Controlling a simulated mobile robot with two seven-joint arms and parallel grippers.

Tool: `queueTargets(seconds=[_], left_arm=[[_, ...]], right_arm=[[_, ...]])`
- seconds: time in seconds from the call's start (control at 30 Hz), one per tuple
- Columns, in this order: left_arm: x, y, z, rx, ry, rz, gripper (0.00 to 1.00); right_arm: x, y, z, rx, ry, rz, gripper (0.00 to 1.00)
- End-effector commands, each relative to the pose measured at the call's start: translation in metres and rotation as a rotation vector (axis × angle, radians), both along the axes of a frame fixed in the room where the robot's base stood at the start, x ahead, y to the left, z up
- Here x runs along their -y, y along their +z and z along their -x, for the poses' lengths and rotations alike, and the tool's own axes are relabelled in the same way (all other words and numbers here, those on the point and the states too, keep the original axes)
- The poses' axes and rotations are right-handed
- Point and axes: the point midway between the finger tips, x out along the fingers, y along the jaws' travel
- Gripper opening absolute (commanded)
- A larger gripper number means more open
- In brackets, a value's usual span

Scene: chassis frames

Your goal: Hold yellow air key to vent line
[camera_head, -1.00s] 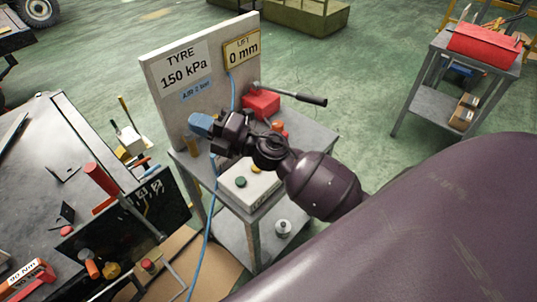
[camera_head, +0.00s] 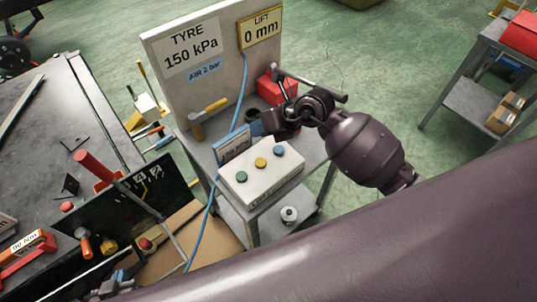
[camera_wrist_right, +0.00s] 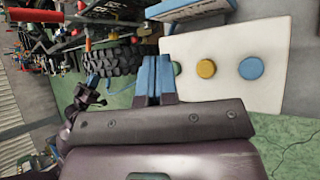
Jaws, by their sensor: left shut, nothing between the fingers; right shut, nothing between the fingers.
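The yellow air key (camera_head: 261,162) is the middle round button on a white box (camera_head: 256,189), between a green button (camera_head: 242,176) and a blue button (camera_head: 279,151). It also shows in the right wrist view (camera_wrist_right: 205,69). My right gripper (camera_head: 258,124) is shut and empty, above and behind the box, apart from the key. In the right wrist view, its blue fingertips (camera_wrist_right: 156,77) partly hide the green button. My left gripper (camera_head: 119,279) is shut and empty at the lower left, far from the box and partly hidden by my arm.
A grey panel (camera_head: 165,95) behind the box reads tyre 150 kPa, air 2 bar, lift 0 mm. A yellow-handled tool (camera_head: 208,113), blue hose (camera_head: 201,236) and red box (camera_head: 273,87) are near the key box. A cluttered dark bench (camera_head: 95,125) stands left.

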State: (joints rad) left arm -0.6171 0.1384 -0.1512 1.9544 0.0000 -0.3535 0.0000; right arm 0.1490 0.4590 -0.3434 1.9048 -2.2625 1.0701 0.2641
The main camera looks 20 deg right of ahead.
Motion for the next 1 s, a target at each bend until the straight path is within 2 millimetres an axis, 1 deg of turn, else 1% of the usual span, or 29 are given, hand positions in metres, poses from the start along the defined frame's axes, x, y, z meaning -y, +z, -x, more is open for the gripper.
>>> queueTargets(seconds=[0.13,0.67,0.87,1.0], left_arm=[[0.000,0.000,0.000,-0.001,0.000,-0.001,0.00],[-0.002,-0.002,0.002,-0.002,0.000,-0.004,0.00],[-0.001,-0.006,-0.001,0.004,0.000,-0.003,0.00],[-0.001,-0.009,-0.004,0.014,-0.002,-0.003,0.00]], right_arm=[[0.004,-0.007,0.005,-0.042,0.002,0.038,0.00],[0.004,-0.010,0.006,-0.054,-0.002,0.034,0.00],[0.004,-0.023,0.006,-0.054,-0.001,0.034,0.00],[0.004,-0.038,0.006,-0.054,-0.003,0.035,0.00]])
